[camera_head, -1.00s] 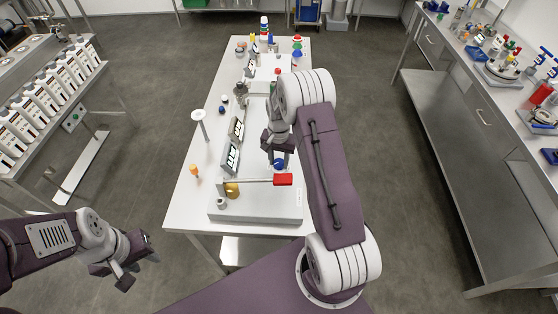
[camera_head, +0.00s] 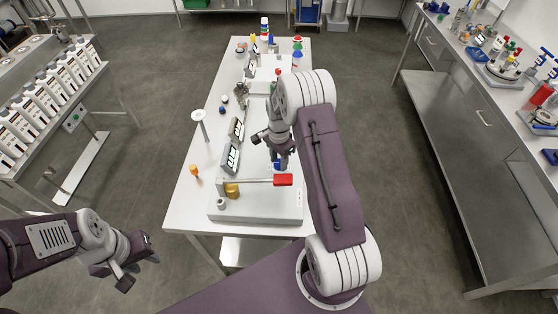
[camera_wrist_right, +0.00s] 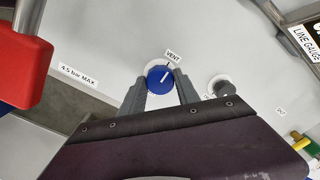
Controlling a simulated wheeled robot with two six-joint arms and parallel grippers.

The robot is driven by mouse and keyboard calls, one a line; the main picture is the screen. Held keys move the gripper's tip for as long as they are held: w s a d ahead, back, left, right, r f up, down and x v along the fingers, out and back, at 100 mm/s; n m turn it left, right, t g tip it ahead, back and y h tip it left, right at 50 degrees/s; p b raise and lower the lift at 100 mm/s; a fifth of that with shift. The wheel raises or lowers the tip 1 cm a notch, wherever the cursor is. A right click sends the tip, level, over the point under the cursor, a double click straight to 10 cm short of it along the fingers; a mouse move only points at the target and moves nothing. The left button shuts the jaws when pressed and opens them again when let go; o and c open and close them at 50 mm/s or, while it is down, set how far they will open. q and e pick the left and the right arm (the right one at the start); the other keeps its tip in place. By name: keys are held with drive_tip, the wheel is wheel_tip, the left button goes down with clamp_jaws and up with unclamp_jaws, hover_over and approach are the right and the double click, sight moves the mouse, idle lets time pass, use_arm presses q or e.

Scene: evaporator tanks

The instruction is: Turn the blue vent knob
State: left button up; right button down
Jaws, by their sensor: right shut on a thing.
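The blue vent knob (camera_wrist_right: 160,78) sits on a pale panel under a "VENT" label in the right wrist view. A white pointer line on it slants up to the right. My right gripper (camera_wrist_right: 160,90) has a finger on each side of the knob and is shut on it. In the head view the right gripper (camera_head: 281,157) is at the white tank unit (camera_head: 255,210), and only a bit of blue shows below it. My left gripper (camera_head: 132,264) hangs clear of the table at lower left; its fingers appear spread, with nothing between them.
A red-handled lever (camera_head: 283,180) lies just in front of the knob; its red handle (camera_wrist_right: 22,65) fills the left of the wrist view. A dark grey knob (camera_wrist_right: 222,88) sits to the right. Small displays (camera_head: 231,157) stand left of the gripper.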

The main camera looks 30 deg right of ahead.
sight(279, 163)
idle(0.4)
drive_tip(key=c, duration=0.9)
unclamp_jaws()
wheel_tip(279, 163, up, 8)
drive_tip(key=shift+r+b, duration=0.1)
drive_tip(key=shift+b, duration=0.85)
drive_tip(key=shift+r, duration=0.45)
